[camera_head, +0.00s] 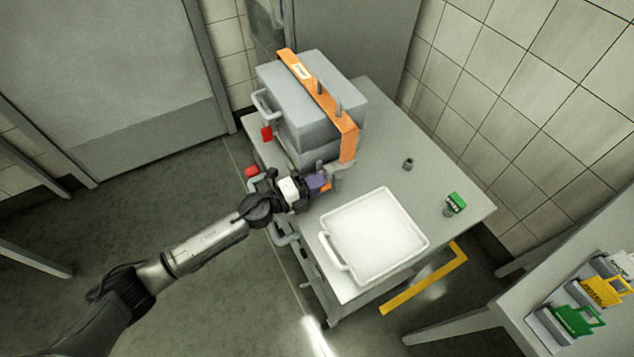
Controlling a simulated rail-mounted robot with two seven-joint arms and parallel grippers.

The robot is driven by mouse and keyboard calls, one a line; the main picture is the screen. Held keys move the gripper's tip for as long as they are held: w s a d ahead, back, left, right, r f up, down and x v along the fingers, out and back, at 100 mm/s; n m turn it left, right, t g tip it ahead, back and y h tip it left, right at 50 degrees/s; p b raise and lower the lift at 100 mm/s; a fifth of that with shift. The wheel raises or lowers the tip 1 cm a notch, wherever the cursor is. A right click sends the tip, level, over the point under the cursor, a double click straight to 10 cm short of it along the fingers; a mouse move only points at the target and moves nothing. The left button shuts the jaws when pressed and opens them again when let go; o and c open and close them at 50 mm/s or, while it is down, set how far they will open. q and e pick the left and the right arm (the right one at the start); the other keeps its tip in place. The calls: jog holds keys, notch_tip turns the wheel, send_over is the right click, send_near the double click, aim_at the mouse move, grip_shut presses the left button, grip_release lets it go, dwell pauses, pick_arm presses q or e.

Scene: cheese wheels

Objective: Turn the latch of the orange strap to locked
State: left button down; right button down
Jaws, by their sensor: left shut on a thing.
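The orange strap (337,115) runs over the top of a grey case (290,88) and down its near right side. Its lower end (348,148) hangs beside the case, just above the table. My left gripper (341,172) is at this lower end, shut on what looks like the strap's latch. The fingers and the gripper body hide most of the latch, so its turned position cannot be read. A small orange piece (327,187) shows beside the gripper. My right gripper is not in view.
A white tray (423,243) lies on the grey table (385,150) close to my left gripper. A small dark cylinder (408,163) and a green-topped item (456,201) stand to the right. Coloured tags (577,320) lie on another surface at lower right.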

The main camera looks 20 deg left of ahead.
pick_arm(q)
jog(key=m, duration=0.8)
jog(key=shift+m, duration=0.4)
jog(key=m+b, duration=0.1)
jog(key=m, duration=0.3)
jog(key=shift+m+b, duration=0.6)
jog(key=shift+m, duration=1.9)
jog(key=c, duration=1.1)
grip_release()
